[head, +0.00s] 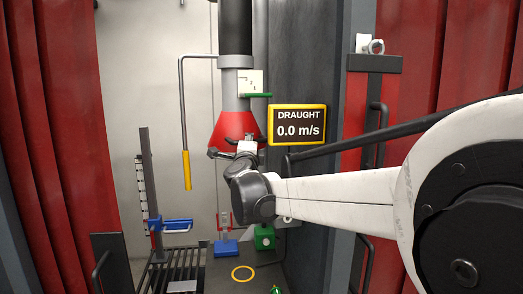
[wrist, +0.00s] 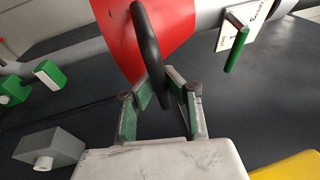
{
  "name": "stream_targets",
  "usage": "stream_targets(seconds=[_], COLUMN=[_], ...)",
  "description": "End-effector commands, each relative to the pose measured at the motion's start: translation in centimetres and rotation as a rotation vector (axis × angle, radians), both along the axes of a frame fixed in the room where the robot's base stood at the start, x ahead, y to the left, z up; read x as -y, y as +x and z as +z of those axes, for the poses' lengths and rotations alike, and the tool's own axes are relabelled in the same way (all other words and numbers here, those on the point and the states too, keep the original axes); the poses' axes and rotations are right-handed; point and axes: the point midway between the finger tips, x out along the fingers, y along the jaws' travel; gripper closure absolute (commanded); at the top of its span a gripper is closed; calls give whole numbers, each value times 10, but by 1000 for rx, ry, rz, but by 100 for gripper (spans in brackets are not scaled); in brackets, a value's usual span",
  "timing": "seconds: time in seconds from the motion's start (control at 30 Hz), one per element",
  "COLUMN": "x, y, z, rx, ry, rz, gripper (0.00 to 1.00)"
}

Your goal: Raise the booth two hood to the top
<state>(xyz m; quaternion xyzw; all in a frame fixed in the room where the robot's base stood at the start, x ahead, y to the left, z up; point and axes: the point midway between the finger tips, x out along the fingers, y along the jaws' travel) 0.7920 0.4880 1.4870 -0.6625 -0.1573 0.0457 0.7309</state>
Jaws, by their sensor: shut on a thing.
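The hood is a red cone (head: 222,130) hanging below a grey and black duct in the middle of the head view. Its red side also fills the top of the wrist view (wrist: 172,25). A black loop handle (wrist: 147,38) stands out from the hood. My gripper (wrist: 160,92) is shut on this handle, with the green-padded fingers on either side of its lower end. In the head view my gripper (head: 240,145) is at the hood's lower rim, and my wrist partly hides the rim and handle. The draught display (head: 299,124) reads 0.0 m/s.
A green lever (head: 257,95) sits on the duct above the hood. A yellow-gripped rod (head: 186,170) hangs to the left. Below are a blue clamp (head: 177,225) on a post, a green block (head: 264,237) and a yellow ring (head: 243,273). Red curtains (head: 75,120) flank the booth.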

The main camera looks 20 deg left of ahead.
Motion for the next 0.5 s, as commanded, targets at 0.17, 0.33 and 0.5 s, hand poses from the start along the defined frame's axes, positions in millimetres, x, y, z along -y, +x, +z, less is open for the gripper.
stream_targets(seconds=[0.17, 0.33, 0.5], x=[0, 0, 0], y=[0, 0, 0], z=[-1, -1, -1], rx=[0, 0, 0], ry=[-1, 0, 0], rz=[0, 0, 0], gripper=[100, 75, 69])
